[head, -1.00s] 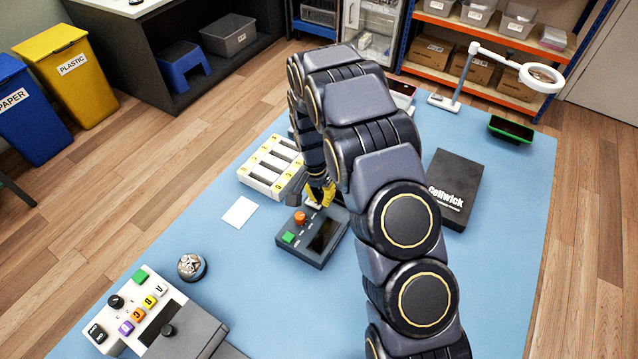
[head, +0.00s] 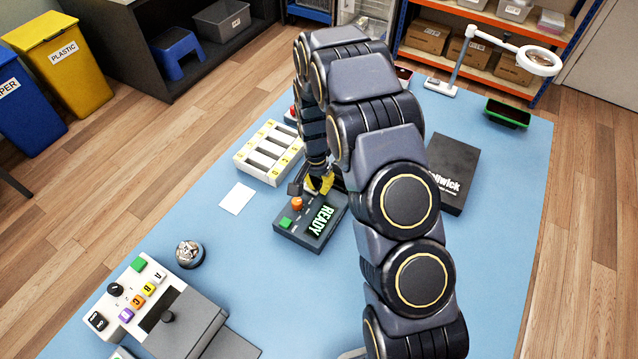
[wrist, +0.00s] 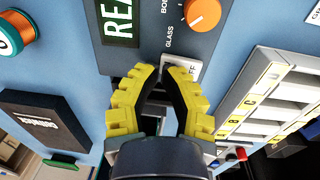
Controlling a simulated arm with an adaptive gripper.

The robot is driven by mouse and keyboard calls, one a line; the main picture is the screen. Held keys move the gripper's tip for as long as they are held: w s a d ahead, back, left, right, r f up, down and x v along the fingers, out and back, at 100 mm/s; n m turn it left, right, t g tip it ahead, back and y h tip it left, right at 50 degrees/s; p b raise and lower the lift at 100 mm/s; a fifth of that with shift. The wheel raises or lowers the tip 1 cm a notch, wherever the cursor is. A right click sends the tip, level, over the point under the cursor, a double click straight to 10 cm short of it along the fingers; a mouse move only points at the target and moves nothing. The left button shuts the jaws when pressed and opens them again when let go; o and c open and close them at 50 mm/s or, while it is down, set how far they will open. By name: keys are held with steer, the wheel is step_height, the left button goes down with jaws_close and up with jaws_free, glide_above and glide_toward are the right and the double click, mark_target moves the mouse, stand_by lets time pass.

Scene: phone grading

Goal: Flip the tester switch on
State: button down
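The tester (head: 290,238) is a dark grey box on the blue mat, with an orange knob (head: 297,204), a green button (head: 285,223) and a screen (head: 321,221) lit with green "READY". In the wrist view the lit screen (wrist: 120,22) and orange knob (wrist: 203,14) show at the top. A white switch (wrist: 184,68), its label partly covered, is at the tester's edge. My gripper (wrist: 161,70) has its yellow fingertips drawn nearly together right at the switch, with nothing visible between them. Whether they touch it is unclear. The head view shows my gripper (head: 321,184) at the tester's back edge.
A white slotted rack (head: 268,152) stands close behind-left of the tester. A black box (head: 450,165) lies to the right, behind my arm. A white card (head: 237,198) lies left. A button panel (head: 125,300) is at the front left.

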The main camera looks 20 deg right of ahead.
steer(key=shift+r, duration=0.7)
step_height(320, 180, up, 14)
steer(key=s+d, duration=0.1)
steer(key=shift+s+d, duration=0.15)
steer(key=shift+d, duration=0.05)
stand_by(0.5)
steer(key=s+a+r+n, duration=0.1)
steer(key=s+r+n, duration=0.2)
steer(key=s, duration=0.6)
steer(key=s+a+r+n, duration=0.1)
steer(key=s+r+n, duration=0.2)
steer(key=s, duration=0.7)
steer(key=s+a+r+n+g, duration=0.1)
steer(key=s+r+n, duration=0.2)
steer(key=s, duration=0.7)
steer(key=shift+a+r+y, duration=0.3)
steer(key=shift+r, duration=0.55)
